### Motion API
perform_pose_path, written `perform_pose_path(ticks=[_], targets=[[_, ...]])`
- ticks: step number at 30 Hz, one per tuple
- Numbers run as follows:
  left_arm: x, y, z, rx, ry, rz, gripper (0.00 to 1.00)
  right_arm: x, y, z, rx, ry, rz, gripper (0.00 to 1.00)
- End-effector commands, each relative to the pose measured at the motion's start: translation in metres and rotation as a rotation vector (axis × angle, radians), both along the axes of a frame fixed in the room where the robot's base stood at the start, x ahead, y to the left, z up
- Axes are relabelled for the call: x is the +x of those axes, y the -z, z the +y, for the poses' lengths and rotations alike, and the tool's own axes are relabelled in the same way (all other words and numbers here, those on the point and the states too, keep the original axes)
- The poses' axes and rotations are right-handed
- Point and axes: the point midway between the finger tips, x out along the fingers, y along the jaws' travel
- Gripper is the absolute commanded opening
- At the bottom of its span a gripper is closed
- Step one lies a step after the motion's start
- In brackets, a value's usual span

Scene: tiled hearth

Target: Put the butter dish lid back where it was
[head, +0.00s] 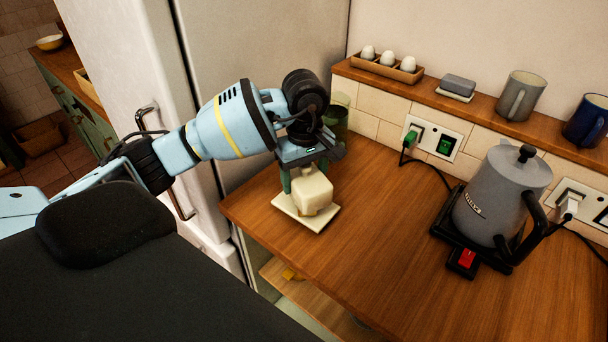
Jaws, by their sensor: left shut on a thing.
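The butter dish base (288,206) is a cream square plate near the left edge of the wooden counter. The butter dish lid (312,187), a cream block shape, is over the plate. My left gripper (306,172) comes down from above and is shut on the lid, with one green finger showing at its left. A yellowish patch shows low on the block; I cannot tell whether it is butter beneath. I cannot tell whether the lid touches the plate. My right gripper is out of view.
A green cup (337,121) stands behind my left gripper. A grey kettle (501,195) sits on its black base at the right. The tiled ledge (440,91) holds eggs, a grey block and mugs. The counter's middle (385,225) is clear. A fridge (250,60) stands at the left.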

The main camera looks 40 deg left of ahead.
Motion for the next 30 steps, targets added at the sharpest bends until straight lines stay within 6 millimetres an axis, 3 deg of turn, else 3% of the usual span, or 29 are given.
perform_pose_path(ticks=[8,9,14,23,30], targets=[[0.000,0.006,0.000,0.000,0.000,0.002,0.39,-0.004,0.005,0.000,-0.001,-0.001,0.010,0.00],[0.000,0.007,0.000,0.000,0.000,0.003,0.68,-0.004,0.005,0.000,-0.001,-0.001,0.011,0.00],[0.000,0.006,0.000,0.000,0.000,0.001,0.89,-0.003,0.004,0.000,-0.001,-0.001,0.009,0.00],[0.000,0.004,0.000,-0.001,0.000,0.000,0.89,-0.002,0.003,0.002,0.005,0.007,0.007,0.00],[0.001,-0.023,0.000,-0.001,0.000,-0.004,0.89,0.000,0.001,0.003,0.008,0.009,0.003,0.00]])
